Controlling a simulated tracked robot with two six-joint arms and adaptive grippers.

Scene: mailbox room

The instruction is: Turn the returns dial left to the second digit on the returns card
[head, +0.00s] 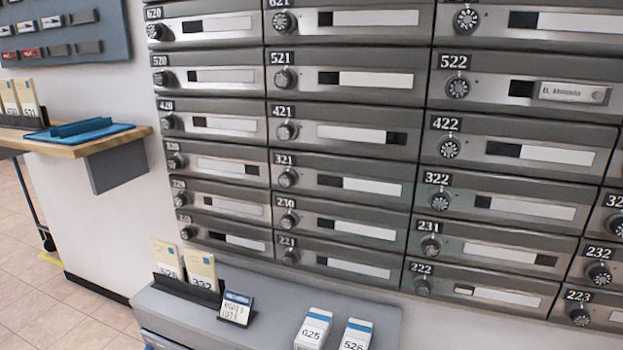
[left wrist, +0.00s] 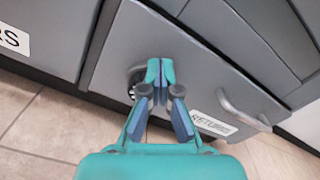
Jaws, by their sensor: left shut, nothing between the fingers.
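In the left wrist view, a grey door carries a white label reading "RETURNS" (left wrist: 212,124), partly covered by my gripper. A round dark dial with white marks (left wrist: 132,92) shows just left of my left gripper (left wrist: 160,70), whose fingers hide part of it. That gripper is shut and empty, with its tips over the door beside the dial. I cannot tell whether they touch it. In the head view, a small dark-framed card (head: 236,308) stands on the grey cabinet top; it may be the returns card. Its writing is too small to read surely. My right gripper is in neither view.
A curved grey handle (left wrist: 243,115) sticks out right of the label. The tiled floor (left wrist: 45,125) lies below the door. In the head view, numbered mailboxes with dials (head: 345,135) fill the wall. Cards and two white boxes (head: 314,330) stand on the cabinet top (head: 270,285).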

